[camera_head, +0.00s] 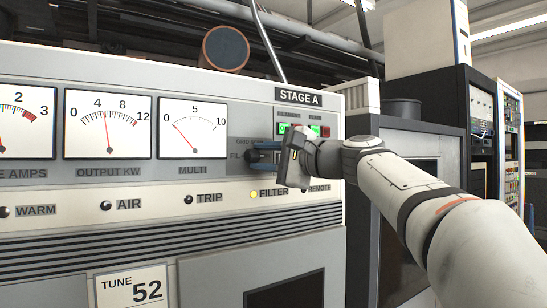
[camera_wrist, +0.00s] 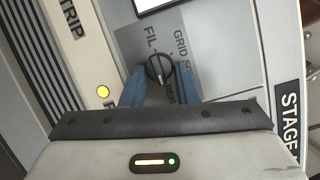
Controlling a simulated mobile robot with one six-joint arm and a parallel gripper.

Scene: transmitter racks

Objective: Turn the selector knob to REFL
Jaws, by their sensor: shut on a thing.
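The selector knob (camera_wrist: 159,69) is a small round dark knob with a pale pointer line, on a grey plate in the wrist view. The labels FIL and GRID show beside it; another label close to the right finger is partly covered and I cannot read it fully. I cannot tell for sure which label the pointer faces. My gripper (camera_wrist: 160,80) has its blue fingers on both sides of the knob, shut on it.
Left of the knob on the transmitter panel (camera_head: 200,95) are the MULTI meter (camera_head: 192,128) and OUTPUT KW meter (camera_head: 107,124). Below is a row of lamps; the FILTER lamp (camera_head: 253,194) is lit yellow. Dark racks (camera_head: 470,130) stand at the right.

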